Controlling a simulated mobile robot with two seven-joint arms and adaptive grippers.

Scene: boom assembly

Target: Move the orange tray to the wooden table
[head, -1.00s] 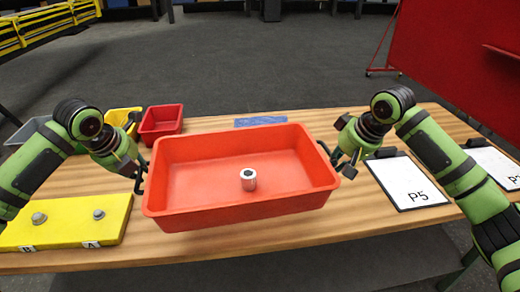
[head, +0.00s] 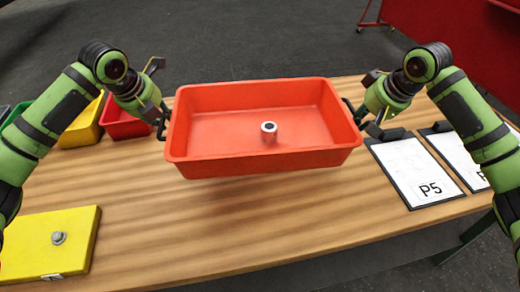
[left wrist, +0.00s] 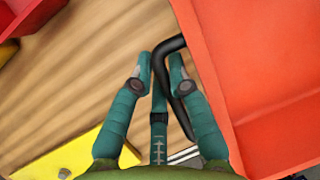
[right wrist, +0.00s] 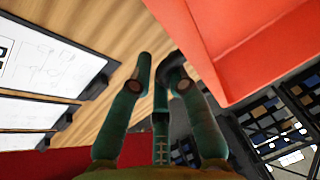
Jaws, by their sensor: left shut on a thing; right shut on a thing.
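The orange tray (head: 205,167) is in the middle of the head view, level and upright, over the wooden table (head: 150,240). A shadow under it suggests it is slightly above the surface. A small metal cylinder (head: 269,133) stands inside it. My left gripper (head: 160,120) is shut on the tray's left black handle, which the left wrist view shows between the fingers (left wrist: 160,68). My right gripper (head: 357,117) is shut on the right handle; in the right wrist view the fingers (right wrist: 158,72) close around it, partly hiding it.
A yellow board (head: 45,255) with a metal part on it lies at the front left. Red (head: 122,122) and yellow (head: 85,128) bins stand at the back left. Clipboards, one marked P5 (head: 412,170), lie on the right. The table in front of the tray is clear.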

